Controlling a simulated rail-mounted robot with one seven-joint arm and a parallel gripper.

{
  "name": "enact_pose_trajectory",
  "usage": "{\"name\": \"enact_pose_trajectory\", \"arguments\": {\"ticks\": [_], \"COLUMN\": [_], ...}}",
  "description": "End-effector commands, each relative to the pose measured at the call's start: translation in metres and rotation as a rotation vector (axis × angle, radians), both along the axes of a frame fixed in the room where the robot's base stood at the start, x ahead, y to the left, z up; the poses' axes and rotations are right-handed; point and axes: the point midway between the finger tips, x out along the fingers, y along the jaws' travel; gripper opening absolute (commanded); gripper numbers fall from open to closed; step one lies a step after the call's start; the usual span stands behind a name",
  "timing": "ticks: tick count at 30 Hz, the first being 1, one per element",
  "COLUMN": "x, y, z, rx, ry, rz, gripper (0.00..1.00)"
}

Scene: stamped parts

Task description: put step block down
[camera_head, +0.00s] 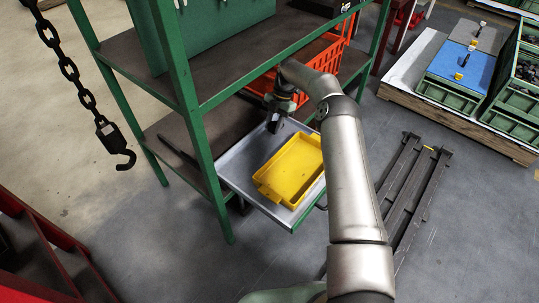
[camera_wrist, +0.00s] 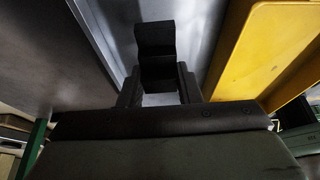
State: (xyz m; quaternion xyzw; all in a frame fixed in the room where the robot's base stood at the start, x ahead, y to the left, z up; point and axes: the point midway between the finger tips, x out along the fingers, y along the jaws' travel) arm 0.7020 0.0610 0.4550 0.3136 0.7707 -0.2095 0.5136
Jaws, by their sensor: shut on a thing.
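My gripper (camera_head: 276,112) is over the grey pull-out shelf (camera_head: 238,163) of the green rack, just behind the yellow tray. In the wrist view my gripper (camera_wrist: 158,90) is shut on the dark step block (camera_wrist: 155,45), which shows a stepped outline between the two fingers. The block also shows in the head view as a small dark shape (camera_head: 274,127) below the gripper. The grey metal surface (camera_wrist: 202,30) lies behind the block in the wrist view. I cannot tell whether the block touches it.
A yellow tray (camera_head: 291,170) sits on the pull-out shelf, right of the block in the wrist view (camera_wrist: 262,50). A green rack post (camera_head: 190,110) and upper shelf (camera_head: 225,58) stand close by. A red-orange crate (camera_head: 322,57) is behind. Bare shelf shows left of the tray.

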Motion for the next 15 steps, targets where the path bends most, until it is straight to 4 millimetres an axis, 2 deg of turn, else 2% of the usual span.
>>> {"name": "enact_pose_trajectory", "arguments": {"ticks": [7, 15], "x": [-0.040, -0.091], "y": [0.037, 0.089], "z": [0.000, -0.001], "rx": [-0.001, -0.001], "ry": [-0.001, -0.002], "rz": [0.002, 0.001], "gripper": [0.00, 0.00]}}
